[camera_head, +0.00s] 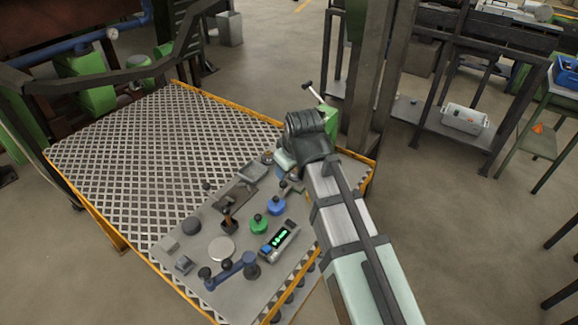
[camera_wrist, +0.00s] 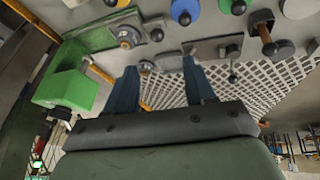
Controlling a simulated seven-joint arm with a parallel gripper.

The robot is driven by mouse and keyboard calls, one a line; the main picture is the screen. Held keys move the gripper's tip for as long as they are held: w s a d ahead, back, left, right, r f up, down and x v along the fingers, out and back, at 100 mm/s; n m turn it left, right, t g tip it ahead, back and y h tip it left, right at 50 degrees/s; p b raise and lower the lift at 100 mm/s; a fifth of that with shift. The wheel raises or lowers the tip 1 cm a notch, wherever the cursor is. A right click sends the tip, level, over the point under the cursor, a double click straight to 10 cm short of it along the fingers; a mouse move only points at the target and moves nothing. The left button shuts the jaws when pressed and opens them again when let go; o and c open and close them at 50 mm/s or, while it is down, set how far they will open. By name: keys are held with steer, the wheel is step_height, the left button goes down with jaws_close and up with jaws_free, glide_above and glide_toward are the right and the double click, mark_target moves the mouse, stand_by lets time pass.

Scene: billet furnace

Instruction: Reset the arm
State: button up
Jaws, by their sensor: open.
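My arm reaches in from the lower right in the head view, over the right end of a grey control panel (camera_head: 205,285). My gripper (camera_head: 285,160) is only partly seen there, with the dark wrist covering part of it. In the wrist view my gripper (camera_wrist: 163,85) shows two blue fingers, spread apart. Nothing is between them. The panel's knobs and levers lie beyond the fingertips, and I cannot tell how far away they are.
The panel carries a green knob (camera_head: 259,225), a blue knob (camera_head: 276,206), a blue lever (camera_head: 232,270) and a lit display (camera_head: 280,239). A green box with a lever (camera_head: 329,119) stands close beside my wrist. A dark post (camera_head: 375,80) rises behind. Grated platform (camera_head: 120,150) lies left.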

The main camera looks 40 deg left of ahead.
stand_by(0.3)
